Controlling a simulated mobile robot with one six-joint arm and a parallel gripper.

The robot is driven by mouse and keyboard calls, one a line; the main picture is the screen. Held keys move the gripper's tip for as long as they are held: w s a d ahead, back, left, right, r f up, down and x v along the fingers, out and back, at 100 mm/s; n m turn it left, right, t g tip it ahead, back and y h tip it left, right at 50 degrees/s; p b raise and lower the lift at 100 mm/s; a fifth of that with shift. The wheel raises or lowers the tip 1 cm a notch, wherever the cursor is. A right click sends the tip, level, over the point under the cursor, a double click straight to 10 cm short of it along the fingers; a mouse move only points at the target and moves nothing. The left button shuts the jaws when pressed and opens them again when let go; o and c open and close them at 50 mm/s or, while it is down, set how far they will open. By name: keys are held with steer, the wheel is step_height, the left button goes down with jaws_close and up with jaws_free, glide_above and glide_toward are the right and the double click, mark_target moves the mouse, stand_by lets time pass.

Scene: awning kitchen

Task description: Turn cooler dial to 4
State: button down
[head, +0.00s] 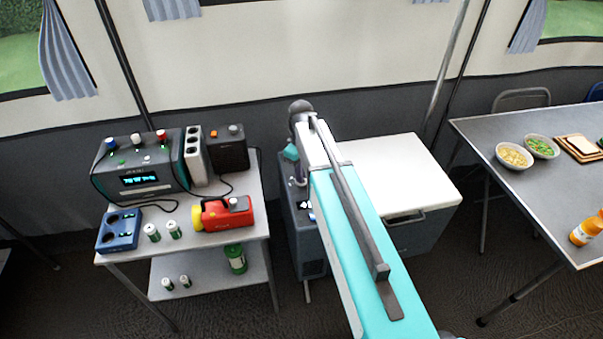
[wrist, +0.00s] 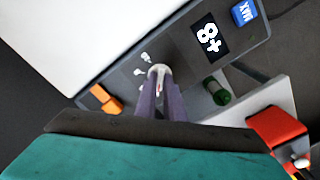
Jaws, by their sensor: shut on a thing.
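The cooler (head: 400,178) is a dark grey box with a white lid, right of the metal shelf unit. Its control panel (wrist: 128,72) fills the middle of the wrist view. The dial (wrist: 159,70) is a small pale knob on this panel. My gripper (wrist: 160,84) is shut on the dial, its purplish fingers coming from below in the picture. The fingers hide part of the dial, so its setting cannot be read. A black display (wrist: 209,40) shows what looks like +8, upside down. In the head view my arm covers the fingers and much of the panel.
An orange switch (wrist: 105,98) and a blue button (wrist: 243,13) are on the panel. The shelf unit (head: 240,253) left of the cooler holds a red and yellow lamp (head: 222,214), batteries and a radio-like box (head: 140,165). A table (head: 480,138) with food stands right.

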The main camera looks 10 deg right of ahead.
steer(key=c, duration=1.9)
jaws_free()
steer(key=shift+o, duration=0.2)
steer(key=shift+r, duration=0.1)
step_height(320, 180, up, 14)
steer(key=b, duration=0.1)
